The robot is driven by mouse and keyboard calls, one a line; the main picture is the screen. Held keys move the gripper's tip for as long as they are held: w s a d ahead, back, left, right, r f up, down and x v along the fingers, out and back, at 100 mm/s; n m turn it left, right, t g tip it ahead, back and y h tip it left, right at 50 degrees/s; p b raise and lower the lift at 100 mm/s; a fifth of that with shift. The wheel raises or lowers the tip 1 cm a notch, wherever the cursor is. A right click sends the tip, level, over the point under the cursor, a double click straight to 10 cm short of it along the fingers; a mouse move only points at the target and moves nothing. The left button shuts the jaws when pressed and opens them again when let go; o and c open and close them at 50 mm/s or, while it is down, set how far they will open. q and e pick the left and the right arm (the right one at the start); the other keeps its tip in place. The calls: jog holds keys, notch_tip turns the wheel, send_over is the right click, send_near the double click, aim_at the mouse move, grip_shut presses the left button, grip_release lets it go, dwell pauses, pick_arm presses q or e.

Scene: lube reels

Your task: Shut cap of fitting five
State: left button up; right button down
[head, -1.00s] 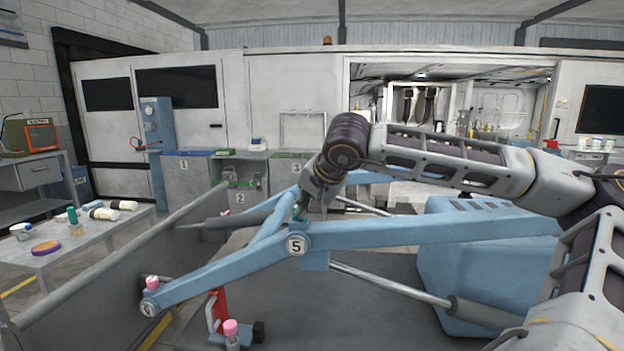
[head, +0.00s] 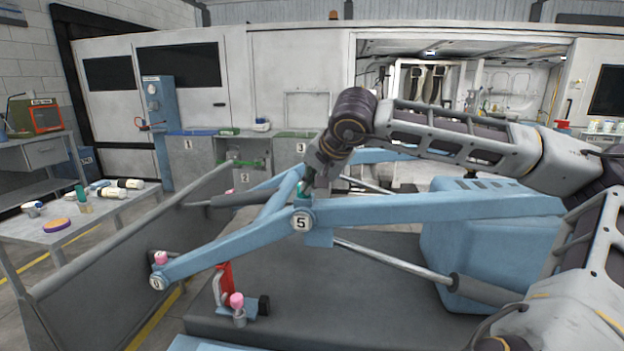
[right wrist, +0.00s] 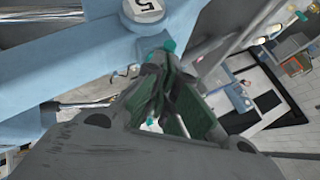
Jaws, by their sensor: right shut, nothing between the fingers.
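The round number 5 plate (head: 301,221) marks the joint of the light blue linkage, and it also shows in the right wrist view (right wrist: 143,6). Just above the plate is a small teal part (head: 300,188), seemingly fitting five's cap. In the right wrist view a teal part (right wrist: 169,46) sits by the blue bar, just beyond my fingertips. My right gripper (head: 308,181) reaches down at this fitting, its fingers shut and empty. Whether it touches the cap, and whether the cap is open, I cannot tell. My left gripper is not in view.
The blue linkage bar (head: 440,207) runs right to a large blue block (head: 480,245). Pink-capped fittings show at the lower left joint (head: 160,258) and by the red jack (head: 237,300). A grey side table (head: 85,235) holds bottles at left.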

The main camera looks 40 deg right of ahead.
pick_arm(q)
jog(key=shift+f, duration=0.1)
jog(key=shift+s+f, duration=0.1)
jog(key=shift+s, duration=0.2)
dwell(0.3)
